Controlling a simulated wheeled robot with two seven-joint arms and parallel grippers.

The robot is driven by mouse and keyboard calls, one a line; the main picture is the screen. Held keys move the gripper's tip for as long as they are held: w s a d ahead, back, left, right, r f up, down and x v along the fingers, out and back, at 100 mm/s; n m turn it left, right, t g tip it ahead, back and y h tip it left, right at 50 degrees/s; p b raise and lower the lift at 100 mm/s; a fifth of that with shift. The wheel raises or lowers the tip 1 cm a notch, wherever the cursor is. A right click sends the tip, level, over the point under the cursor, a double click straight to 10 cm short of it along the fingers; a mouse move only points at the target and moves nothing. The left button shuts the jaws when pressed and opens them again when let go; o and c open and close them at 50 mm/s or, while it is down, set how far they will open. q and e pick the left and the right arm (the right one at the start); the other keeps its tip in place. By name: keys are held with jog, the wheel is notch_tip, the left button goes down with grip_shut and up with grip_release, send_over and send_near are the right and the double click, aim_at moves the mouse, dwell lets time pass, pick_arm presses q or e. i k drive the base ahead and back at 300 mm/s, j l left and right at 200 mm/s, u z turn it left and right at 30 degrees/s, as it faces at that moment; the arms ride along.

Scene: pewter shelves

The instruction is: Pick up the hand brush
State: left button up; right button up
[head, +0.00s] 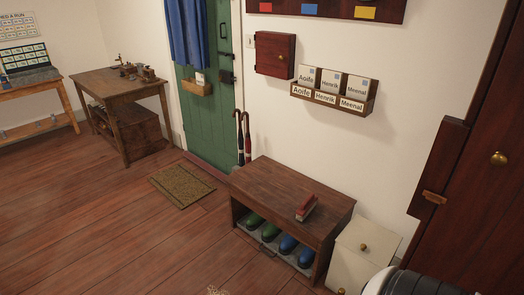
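The hand brush (306,208) appears to be the small item with a red top and a paler lower part on the dark wooden bench (275,190). It lies near the front edge of the bench top, right of the middle, with clear wood around it. Nothing touches it except the bench. Neither of my grippers shows in the head view.
Green and blue boots (288,244) stand inside the bench. A cream cabinet (358,252) stands close on its right. A name-card rack (333,98) hangs above. A doormat (183,185) lies before the green door (212,120). The floor left of the bench is open.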

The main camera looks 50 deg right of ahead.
aim_at(310, 201)
jog(key=i+z, duration=0.1)
jog(key=i, duration=0.6)
jog(key=i+j+z, duration=0.15)
jog(key=i, duration=0.55)
jog(key=i+j+z, duration=0.1)
jog(key=i, duration=0.6)
jog(key=i+l+z, duration=0.1)
jog(key=i+z, duration=0.2)
jog(key=z, duration=0.15)
jog(key=i+z, duration=0.25)
jog(key=z, duration=0.2)
jog(key=i+z, duration=0.4)
jog(key=i+j+z, duration=0.2)
jog(key=z, duration=0.25)
